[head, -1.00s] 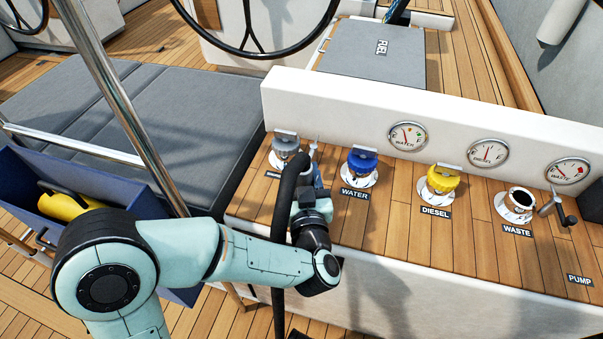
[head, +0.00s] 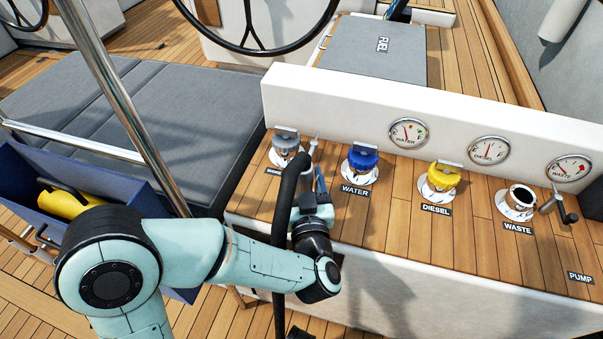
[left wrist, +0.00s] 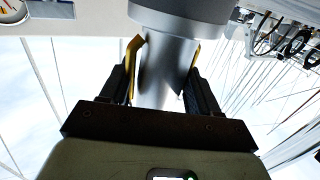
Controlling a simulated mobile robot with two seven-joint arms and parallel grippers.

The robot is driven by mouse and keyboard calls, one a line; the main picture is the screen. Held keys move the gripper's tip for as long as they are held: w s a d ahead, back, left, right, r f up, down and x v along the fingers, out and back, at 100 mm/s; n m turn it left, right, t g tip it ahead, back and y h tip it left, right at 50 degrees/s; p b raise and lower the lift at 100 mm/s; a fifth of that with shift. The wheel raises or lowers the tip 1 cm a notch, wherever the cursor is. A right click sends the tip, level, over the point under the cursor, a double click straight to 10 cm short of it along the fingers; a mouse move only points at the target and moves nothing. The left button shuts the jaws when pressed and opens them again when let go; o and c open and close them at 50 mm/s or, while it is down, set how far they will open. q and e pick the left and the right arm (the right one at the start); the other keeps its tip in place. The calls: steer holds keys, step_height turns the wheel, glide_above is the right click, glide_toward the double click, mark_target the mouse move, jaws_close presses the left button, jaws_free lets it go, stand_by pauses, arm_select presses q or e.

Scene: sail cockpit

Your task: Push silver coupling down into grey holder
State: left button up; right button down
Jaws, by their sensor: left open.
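In the left wrist view a silver cylinder, the coupling (left wrist: 165,78), stands between the two fingers of my left gripper (left wrist: 168,72). The fingers, with yellow inner pads, are open around it. A wider grey round part (left wrist: 180,10) meets its end at the top of that view; I cannot tell whether this belongs to the coupling or to the grey holder. In the head view my left gripper (head: 318,182) is near the left end of the wooden deck panel, by the black hose. The fingertips, coupling and holder are too small or hidden there to make out. My right gripper is out of view.
A black hose (head: 286,190) runs up beside my left wrist. A grey cap (head: 285,140), blue cap (head: 361,160), yellow cap (head: 441,177) and open waste fitting (head: 520,200) line the panel. A steel rail (head: 120,100) and blue bin (head: 95,172) stand left.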

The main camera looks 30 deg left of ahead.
arm_select(q)
steer(key=p+v, duration=0.1)
steer(key=v, duration=0.8)
steer(key=shift+s+d, duration=0.2)
steer(key=shift+s, duration=0.05)
stand_by(0.8)
